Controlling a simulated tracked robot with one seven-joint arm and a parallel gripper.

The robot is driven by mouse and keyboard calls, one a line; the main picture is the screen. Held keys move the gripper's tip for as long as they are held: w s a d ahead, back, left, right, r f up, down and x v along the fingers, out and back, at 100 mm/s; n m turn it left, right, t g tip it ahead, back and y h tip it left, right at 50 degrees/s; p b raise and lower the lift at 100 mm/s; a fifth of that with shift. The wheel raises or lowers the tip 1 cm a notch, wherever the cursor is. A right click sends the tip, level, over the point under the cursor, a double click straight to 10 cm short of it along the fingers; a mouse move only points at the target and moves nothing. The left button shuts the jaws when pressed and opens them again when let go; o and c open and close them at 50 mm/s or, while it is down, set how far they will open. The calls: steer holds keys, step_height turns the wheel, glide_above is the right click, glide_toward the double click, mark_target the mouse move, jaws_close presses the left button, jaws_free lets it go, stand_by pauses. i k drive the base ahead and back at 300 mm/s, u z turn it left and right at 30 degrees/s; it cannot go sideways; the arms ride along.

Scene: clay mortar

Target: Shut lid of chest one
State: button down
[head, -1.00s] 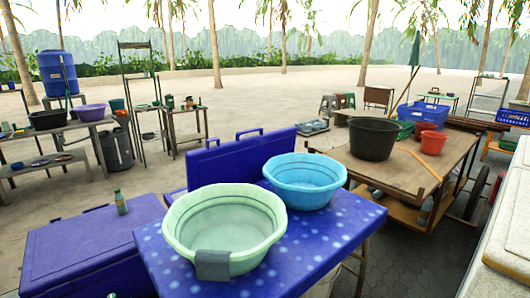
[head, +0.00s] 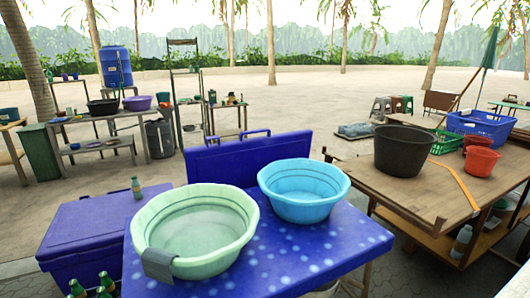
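A blue chest (head: 95,235) stands at the left in the head view, and its flat top looks closed. A small green bottle (head: 137,188) stands on or just behind it. A blue lid-like panel with handles (head: 235,160) stands upright behind the blue speckled table. It looks like the raised lid of another chest, whose body is mostly hidden by the table and basins. No label shows which is chest one. My gripper is not in view.
The speckled table (head: 330,245) holds a pale green basin (head: 195,230) with a grey cloth on its rim, and a light blue basin (head: 303,190). Green bottles (head: 104,280) show at bottom left. A wooden cart (head: 430,185) stands at right. Open sandy ground lies behind.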

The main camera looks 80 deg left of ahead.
mark_target(237, 163)
steer(key=z, duration=0.05)
steer(key=i, duration=0.2)
steer(key=u, duration=3.15)
steer(key=i, duration=1.65)
steer(key=z, duration=0.15)
steer(key=k, duration=0.9)
